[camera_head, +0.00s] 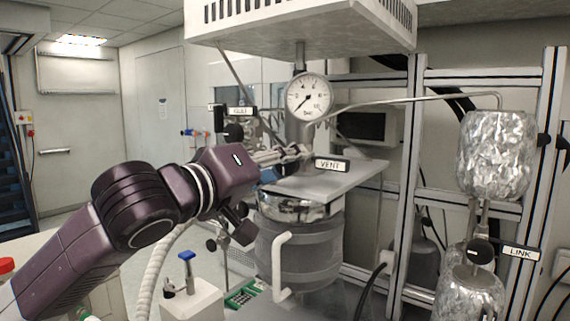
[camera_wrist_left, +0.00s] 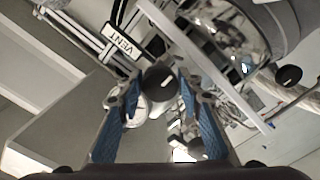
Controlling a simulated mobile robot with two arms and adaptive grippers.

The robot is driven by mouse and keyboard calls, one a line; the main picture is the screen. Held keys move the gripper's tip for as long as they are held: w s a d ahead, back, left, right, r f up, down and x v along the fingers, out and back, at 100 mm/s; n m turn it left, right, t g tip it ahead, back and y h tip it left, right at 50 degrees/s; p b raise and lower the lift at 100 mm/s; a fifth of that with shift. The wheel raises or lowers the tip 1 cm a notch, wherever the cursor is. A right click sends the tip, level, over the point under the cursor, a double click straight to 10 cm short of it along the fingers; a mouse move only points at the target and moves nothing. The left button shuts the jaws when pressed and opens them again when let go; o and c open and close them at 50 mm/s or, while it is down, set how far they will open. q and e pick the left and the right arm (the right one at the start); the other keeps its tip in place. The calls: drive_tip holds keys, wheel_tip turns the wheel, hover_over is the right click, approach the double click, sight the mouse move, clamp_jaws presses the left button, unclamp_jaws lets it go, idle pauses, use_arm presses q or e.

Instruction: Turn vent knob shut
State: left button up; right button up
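The vent knob is a round black knob in the left wrist view (camera_wrist_left: 158,80), beside the white VENT label (camera_wrist_left: 120,43). In the head view the VENT label (camera_head: 332,165) stands over the steel plate of the reactor, and the knob is hidden behind my gripper. My left gripper (camera_head: 300,152) reaches in from the left at the reactor's top, below the gauge. In the left wrist view its two blue-padded fingers (camera_wrist_left: 157,88) are apart, one on each side of the knob. I see no clear contact. My right gripper is not in view.
A round pressure gauge (camera_head: 308,97) stands just above the gripper, under a white overhead box (camera_head: 310,38). Another black knob (camera_head: 233,132) is to the left. A LINK-labelled knob (camera_head: 480,251) sits between foil-wrapped vessels (camera_head: 496,153) at the right. Thin pipes cross nearby.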

use_arm(q)
drive_tip(key=c, duration=0.6)
drive_tip(key=shift+m, duration=0.4)
drive_tip(key=shift+c, duration=0.2)
drive_tip(key=m+p, duration=0.1)
drive_tip(key=m, duration=0.1)
drive_tip(key=shift+r+m, duration=0.1)
drive_tip(key=shift+m, duration=0.3)
drive_tip(key=m+p, duration=0.2)
drive_tip(key=m, duration=0.2)
drive_tip(key=shift+m, duration=0.3)
drive_tip(key=m+p, duration=0.2)
drive_tip(key=m, duration=0.3)
drive_tip(key=shift+p, duration=0.3)
drive_tip(key=m+p, duration=0.1)
drive_tip(key=m, duration=0.3)
drive_tip(key=shift+m+p, duration=0.3)
drive_tip(key=shift+o, duration=0.2)
drive_tip(key=shift+c, duration=0.2)
